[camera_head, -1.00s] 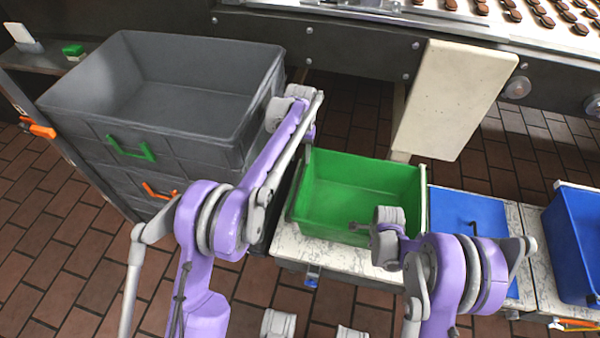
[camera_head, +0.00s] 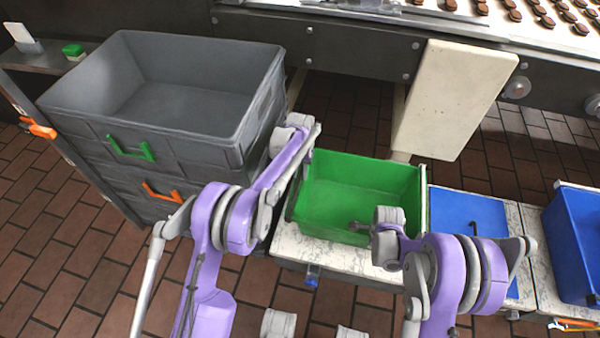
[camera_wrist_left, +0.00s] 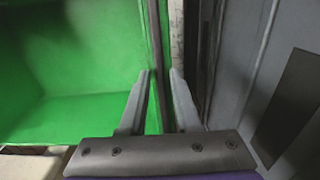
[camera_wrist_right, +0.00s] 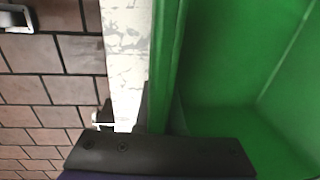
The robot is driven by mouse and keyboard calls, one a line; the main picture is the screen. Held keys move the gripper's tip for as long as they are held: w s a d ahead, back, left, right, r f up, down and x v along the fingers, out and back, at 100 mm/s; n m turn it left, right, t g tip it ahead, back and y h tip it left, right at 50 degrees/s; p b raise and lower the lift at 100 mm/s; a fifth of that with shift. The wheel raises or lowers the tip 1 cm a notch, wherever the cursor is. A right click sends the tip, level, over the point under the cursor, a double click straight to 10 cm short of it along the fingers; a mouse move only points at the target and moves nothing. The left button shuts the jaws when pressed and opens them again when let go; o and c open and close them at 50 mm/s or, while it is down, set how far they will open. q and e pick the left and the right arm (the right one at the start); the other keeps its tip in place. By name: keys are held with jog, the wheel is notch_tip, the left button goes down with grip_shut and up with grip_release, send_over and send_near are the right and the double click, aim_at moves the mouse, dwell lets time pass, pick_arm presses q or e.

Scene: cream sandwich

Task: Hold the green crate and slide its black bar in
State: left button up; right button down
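The green crate (camera_head: 375,178) stands upright on a pale, marbled worktop. A dark bar (camera_wrist_left: 157,45) runs along its left rim; it is thin and partly hidden in the head view. My left gripper (camera_head: 303,158) is over that rim. In the left wrist view its two fingers (camera_wrist_left: 162,72) are apart and straddle the bar, one on the crate side and one on the outer side, with a gap at the outer finger. My right gripper (camera_head: 358,227) is at the crate's front wall. In the right wrist view its dark fingers (camera_wrist_right: 160,105) sit close on both sides of that green wall.
Stacked grey crates (camera_head: 255,120) stand close to the left of the green crate, leaving a narrow gap. A pale panel (camera_head: 450,100) hangs behind.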

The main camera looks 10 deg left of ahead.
pick_arm(q)
grip_shut()
dwell(1.1)
